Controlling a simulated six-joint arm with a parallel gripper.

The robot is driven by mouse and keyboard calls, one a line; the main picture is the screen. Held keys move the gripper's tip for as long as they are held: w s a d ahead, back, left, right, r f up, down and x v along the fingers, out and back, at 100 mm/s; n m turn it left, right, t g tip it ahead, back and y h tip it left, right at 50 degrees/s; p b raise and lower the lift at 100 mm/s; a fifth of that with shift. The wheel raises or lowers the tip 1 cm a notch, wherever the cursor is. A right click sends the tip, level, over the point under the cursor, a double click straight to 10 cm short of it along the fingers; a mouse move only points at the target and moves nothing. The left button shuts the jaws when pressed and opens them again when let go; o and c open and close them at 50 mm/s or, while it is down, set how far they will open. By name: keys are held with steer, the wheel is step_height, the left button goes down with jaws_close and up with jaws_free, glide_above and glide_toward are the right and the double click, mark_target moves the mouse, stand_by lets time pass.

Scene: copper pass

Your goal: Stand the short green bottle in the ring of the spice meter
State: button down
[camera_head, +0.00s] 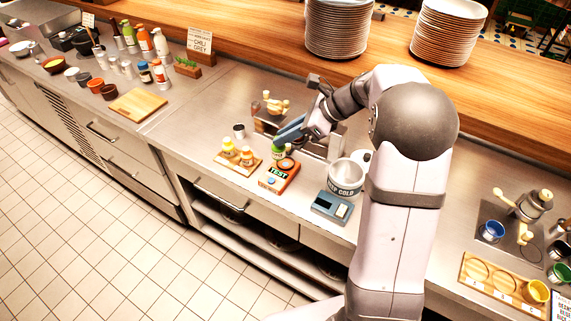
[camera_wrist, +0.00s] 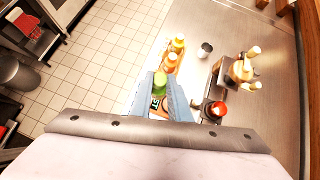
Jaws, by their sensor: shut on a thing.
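The short green bottle (camera_head: 277,149) is between the blue fingers of my gripper (camera_head: 283,141), which is shut on it. In the wrist view the bottle's green top (camera_wrist: 159,79) shows between the fingertips (camera_wrist: 161,88). The bottle looks about upright. The spice meter (camera_head: 278,176) is an orange box marked TEST on the steel counter. Its round ring (camera_head: 286,164) is just in front of the bottle in the head view. The fingers hide part of the meter (camera_wrist: 157,103) in the wrist view. I cannot tell how high the bottle's base is.
A metal cup (camera_head: 239,131) and a brown grinder-like stand (camera_head: 271,119) are behind. A grey pot (camera_head: 345,176) and a blue scale (camera_head: 331,207) are to the right.

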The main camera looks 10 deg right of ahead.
steer(key=w+d+r+m+t, duration=0.1)
steer(key=w+d+r+m+h, duration=0.1)
steer(key=w, duration=0.1)
steer(key=shift+w+d+m+t, duration=0.2)
steer(key=shift+d+m+t, duration=0.05)
steer(key=shift+m+t, duration=0.15)
steer(key=shift+f+p, duration=0.75)
steer(key=shift+f, duration=4.25)
steer(key=shift+f, duration=0.15)
steer(key=c, duration=1.7)
jaws_free()
steer(key=shift+o, duration=0.2)
steer(key=shift+d+r, duration=0.1)
steer(key=shift+r, duration=0.15)
steer(key=b+v, duration=0.2)
steer(key=v, duration=0.9)
steer(key=shift+s+r, duration=0.25)
steer(key=shift+r, duration=0.15)
